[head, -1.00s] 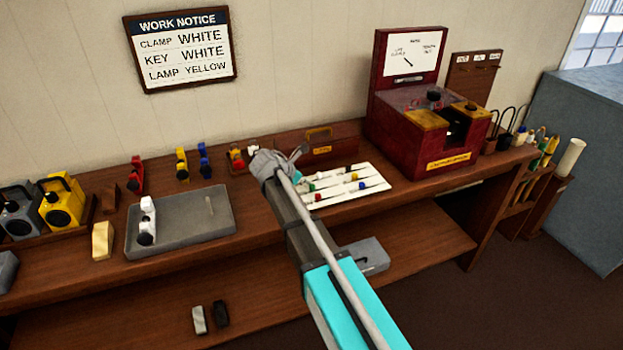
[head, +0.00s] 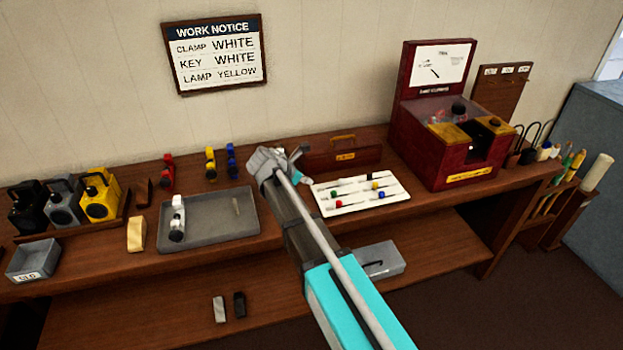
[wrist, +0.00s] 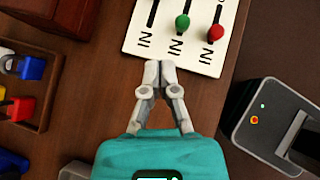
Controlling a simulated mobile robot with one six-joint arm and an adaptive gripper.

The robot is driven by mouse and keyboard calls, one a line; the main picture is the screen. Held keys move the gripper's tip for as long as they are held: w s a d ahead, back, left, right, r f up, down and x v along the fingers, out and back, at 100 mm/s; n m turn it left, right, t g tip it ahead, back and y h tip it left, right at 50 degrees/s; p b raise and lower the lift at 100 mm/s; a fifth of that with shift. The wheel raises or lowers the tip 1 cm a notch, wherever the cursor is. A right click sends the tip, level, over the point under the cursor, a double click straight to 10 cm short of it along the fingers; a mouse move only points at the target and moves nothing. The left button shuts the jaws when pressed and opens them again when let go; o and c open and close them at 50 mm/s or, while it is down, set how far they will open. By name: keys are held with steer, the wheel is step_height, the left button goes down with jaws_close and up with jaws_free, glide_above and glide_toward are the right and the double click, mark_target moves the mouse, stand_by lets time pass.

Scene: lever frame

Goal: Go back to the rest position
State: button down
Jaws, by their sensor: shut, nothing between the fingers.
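My gripper (head: 272,160) is over the bench in the head view, at the end of my raised arm, left of the white panel (head: 335,208). In the wrist view my gripper (wrist: 158,68) has its two fingertips together with nothing between them. The fingertips appear just below the edge of the white panel (wrist: 150,40), which carries green and red knobs. Whether they touch anything beneath cannot be told. My arm hides part of the bench.
A grey tray (head: 215,233) holds a white clamp (head: 177,218). Lamps (head: 100,197) stand at left, and a dark red machine (head: 440,165) stands at right. A grey box (head: 385,262) sits on the lower shelf. The wrist view shows a wooden holder (wrist: 48,92) at left.

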stand_by(0.6)
steer(key=s+d+f+m+g+y, duration=0.2)
steer(key=s+d+m+y, duration=0.2)
steer(key=s+d+m, duration=0.4)
steer(key=s+d+f+m+g+y+p, duration=0.1)
steer(key=s+d+f+m+g+y, duration=0.1)
steer(key=s+d+m, duration=0.6)
steer(key=shift+s+f+m+g+y, duration=0.3)
steer(key=shift+s+m+g+y, duration=0.5)
steer(key=shift+s+m, duration=3.1)
steer(key=shift+w+m, duration=0.4)
steer(key=shift+w, duration=0.05)
